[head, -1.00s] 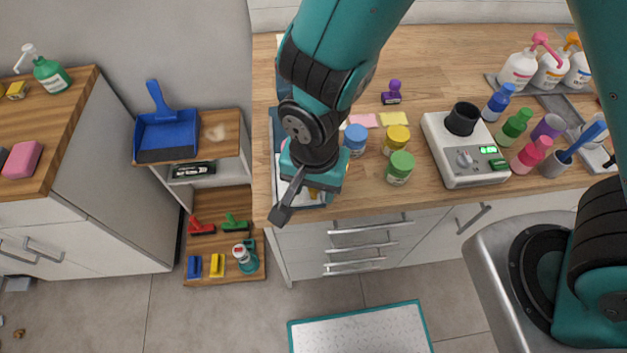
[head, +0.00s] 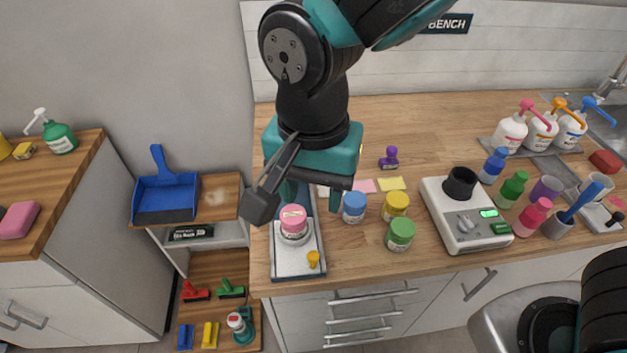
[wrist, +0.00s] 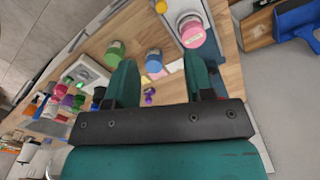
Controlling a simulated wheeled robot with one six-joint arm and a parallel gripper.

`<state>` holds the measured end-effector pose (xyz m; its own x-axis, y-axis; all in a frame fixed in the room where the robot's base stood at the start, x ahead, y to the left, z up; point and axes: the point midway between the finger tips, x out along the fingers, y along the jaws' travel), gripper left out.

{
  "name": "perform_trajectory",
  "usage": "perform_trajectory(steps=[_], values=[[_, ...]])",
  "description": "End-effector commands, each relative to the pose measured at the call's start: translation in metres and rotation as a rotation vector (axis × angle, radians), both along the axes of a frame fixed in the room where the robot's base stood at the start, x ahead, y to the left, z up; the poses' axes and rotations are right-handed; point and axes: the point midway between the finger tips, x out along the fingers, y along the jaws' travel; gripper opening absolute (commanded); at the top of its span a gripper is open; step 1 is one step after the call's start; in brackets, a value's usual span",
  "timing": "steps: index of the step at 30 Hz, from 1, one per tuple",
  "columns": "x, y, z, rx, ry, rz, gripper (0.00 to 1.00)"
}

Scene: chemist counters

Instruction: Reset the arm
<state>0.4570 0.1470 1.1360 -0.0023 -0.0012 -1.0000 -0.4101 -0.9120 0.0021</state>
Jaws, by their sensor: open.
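My gripper (head: 313,195) hangs above the left end of the wooden counter, with its teal fingers spread. The wrist view shows the two fingers of my gripper (wrist: 162,82) apart with nothing held between them. A pink-lidded jar (head: 293,218) stands upright on a white, dark-rimmed tray stand (head: 290,268), below and slightly left of the gripper and apart from it. The jar also shows in the wrist view (wrist: 192,32). A small yellow knob-shaped item (head: 313,259) is at the stand's front. The gripper and wrist hide the stand's back part.
Blue (head: 354,207), yellow (head: 395,206) and green (head: 400,235) lidded jars stand right of the gripper. A white device (head: 465,220) with a black cup is further right, then several bottles. A purple stamp (head: 389,158) stands behind. The back middle of the counter is clear.

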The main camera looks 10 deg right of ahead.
Motion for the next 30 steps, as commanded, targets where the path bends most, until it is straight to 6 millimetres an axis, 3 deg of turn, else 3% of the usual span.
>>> perform_trajectory(steps=[5,20,25,30], values=[[0.0,0.0,0.01,0.0,0.0,0.0,0.48],[0.0,-0.002,0.011,0.003,0.001,0.007,0.48],[-0.002,-0.029,0.024,0.071,0.011,0.178,0.48],[-0.02,-0.072,0.044,0.207,-0.029,0.54,0.48]])
